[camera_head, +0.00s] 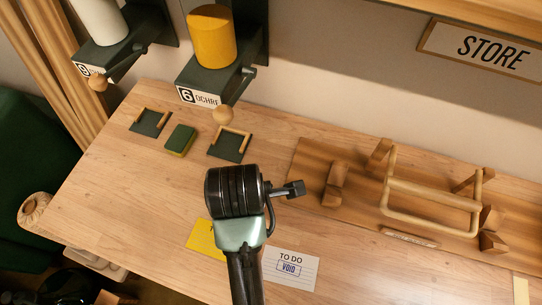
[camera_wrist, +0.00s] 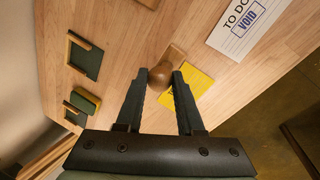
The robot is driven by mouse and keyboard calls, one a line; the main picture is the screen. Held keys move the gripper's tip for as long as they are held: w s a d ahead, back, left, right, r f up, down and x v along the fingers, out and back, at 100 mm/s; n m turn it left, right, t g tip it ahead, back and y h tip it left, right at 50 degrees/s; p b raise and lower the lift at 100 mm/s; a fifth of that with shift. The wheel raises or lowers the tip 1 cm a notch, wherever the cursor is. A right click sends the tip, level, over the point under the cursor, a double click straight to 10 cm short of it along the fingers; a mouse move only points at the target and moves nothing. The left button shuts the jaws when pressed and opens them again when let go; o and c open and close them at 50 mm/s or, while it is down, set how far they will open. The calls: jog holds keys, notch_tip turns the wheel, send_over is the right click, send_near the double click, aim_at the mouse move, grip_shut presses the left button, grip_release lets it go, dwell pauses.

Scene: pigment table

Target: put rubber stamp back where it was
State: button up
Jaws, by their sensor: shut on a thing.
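The rubber stamp (camera_wrist: 160,76), with a rounded brown wooden knob, is between my fingertips in the wrist view. My gripper (camera_wrist: 163,82) is shut on its knob, above the table. The stamp's lower part is mostly hidden behind the knob. In the head view my arm hides the stamp and the fingers. Two dark square pads with wooden corner rails lie at the left of the table: a left one (camera_head: 150,123) and a right one (camera_head: 229,149). A green block, likely an ink pad (camera_head: 179,140), lies between them.
A yellow note (camera_head: 205,240) and a TO DO card (camera_head: 291,270) marked VOID lie near my gripper. A wooden rack (camera_head: 430,205) stands at right. Ochre (camera_head: 211,38) and white (camera_head: 98,20) dispensers with ball-ended levers overhang the table's back left. Bare table surrounds the pads.

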jog(key=n, duration=0.1)
jog(key=a+n, duration=0.1)
jog(key=n, duration=0.1)
jog(key=r+n+y, duration=0.1)
jog(key=shift+s+a, duration=0.15)
jog(key=shift+s, duration=0.1)
jog(key=shift+w+r+n+b, duration=0.1)
jog(key=shift+n+b, duration=0.2)
jog(key=shift+n, duration=0.2)
jog(key=shift+w, duration=0.25)
jog(key=w+d+b, duration=0.2)
jog(key=w+d, duration=0.1)
jog(key=w, duration=0.6)
jog(key=w+d+b, duration=0.3)
jog(key=w, duration=0.6)
notch_tip(320, 180, down, 6)
jog(key=shift+s+a+r+p, duration=0.1)
jog(key=shift+s+p, duration=0.05)
jog(key=shift+p, duration=0.65)
jog(key=shift+w+f, duration=0.25)
jog(key=shift+f, duration=0.3)
